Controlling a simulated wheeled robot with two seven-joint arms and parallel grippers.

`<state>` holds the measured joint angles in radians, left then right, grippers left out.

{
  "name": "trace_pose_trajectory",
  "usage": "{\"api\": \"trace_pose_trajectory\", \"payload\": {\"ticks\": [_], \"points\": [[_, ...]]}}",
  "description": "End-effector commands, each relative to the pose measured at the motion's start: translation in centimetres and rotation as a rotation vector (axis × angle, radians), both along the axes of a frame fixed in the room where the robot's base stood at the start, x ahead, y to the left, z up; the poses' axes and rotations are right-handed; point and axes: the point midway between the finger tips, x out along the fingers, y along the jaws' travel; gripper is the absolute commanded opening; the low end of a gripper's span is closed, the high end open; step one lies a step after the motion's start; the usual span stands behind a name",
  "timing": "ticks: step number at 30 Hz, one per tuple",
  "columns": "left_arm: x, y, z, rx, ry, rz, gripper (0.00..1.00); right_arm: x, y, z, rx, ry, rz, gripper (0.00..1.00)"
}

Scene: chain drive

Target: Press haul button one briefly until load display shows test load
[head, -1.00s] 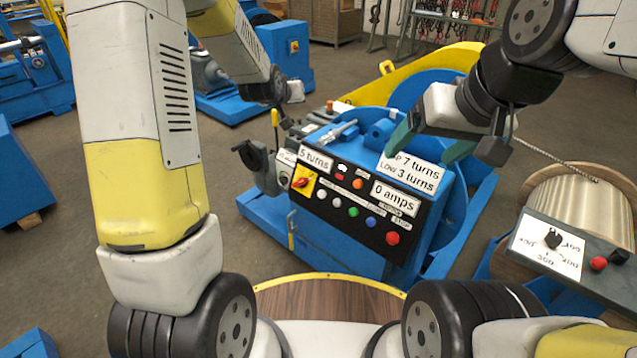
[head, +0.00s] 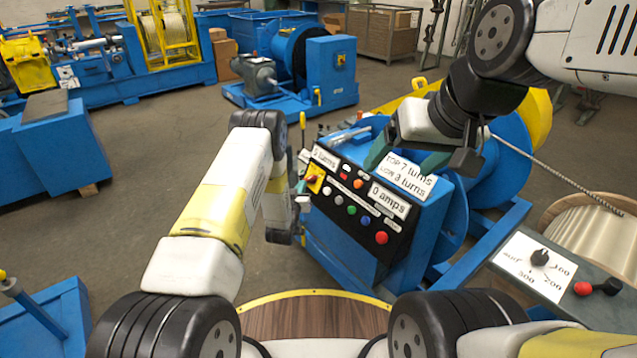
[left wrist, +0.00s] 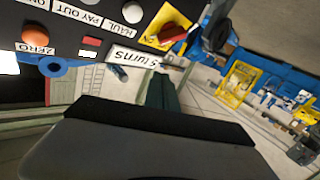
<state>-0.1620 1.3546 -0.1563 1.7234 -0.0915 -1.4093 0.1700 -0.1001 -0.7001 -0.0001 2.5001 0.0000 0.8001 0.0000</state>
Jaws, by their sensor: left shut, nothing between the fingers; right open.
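The black control panel (head: 352,208) on the blue machine carries a row of round buttons and two white displays. One display reads 5 turns (head: 324,157); the other reads 0 amps (head: 389,198). The pale haul button (left wrist: 132,12) shows at the top of the left wrist view, beside the red-and-yellow switch (left wrist: 166,28). My left gripper (head: 303,192) is at the panel's left edge, mostly hidden by its own arm; its green fingers (left wrist: 162,92) are shut and empty, apart from the haul button. My right gripper (head: 410,163) is open and empty above the panel's top.
A white sign (head: 405,176) about top and low turns sits on the machine's sloped top. A round wooden top (head: 310,318) is in front of me. Blue machinery fills the back left.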

Motion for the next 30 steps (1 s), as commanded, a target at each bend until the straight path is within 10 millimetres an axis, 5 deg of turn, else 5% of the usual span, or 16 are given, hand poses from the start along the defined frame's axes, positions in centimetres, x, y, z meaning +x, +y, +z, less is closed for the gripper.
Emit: {"api": "trace_pose_trajectory", "payload": {"ticks": [6,20,30], "points": [[-0.9,-0.4,-1.7,-0.007,-0.026,-0.012,0.0,0.0,0.0,0.0,0.0,0.0,0.0,0.81],[-0.7,-0.8,-2.0,-0.007,-0.027,-0.013,0.0,0.0,0.0,0.0,0.0,0.0,0.0,0.81],[1.6,-3.9,-3.9,-0.007,-0.028,-0.012,0.0,0.0,0.0,0.0,0.0,0.0,0.0,0.81]]}}
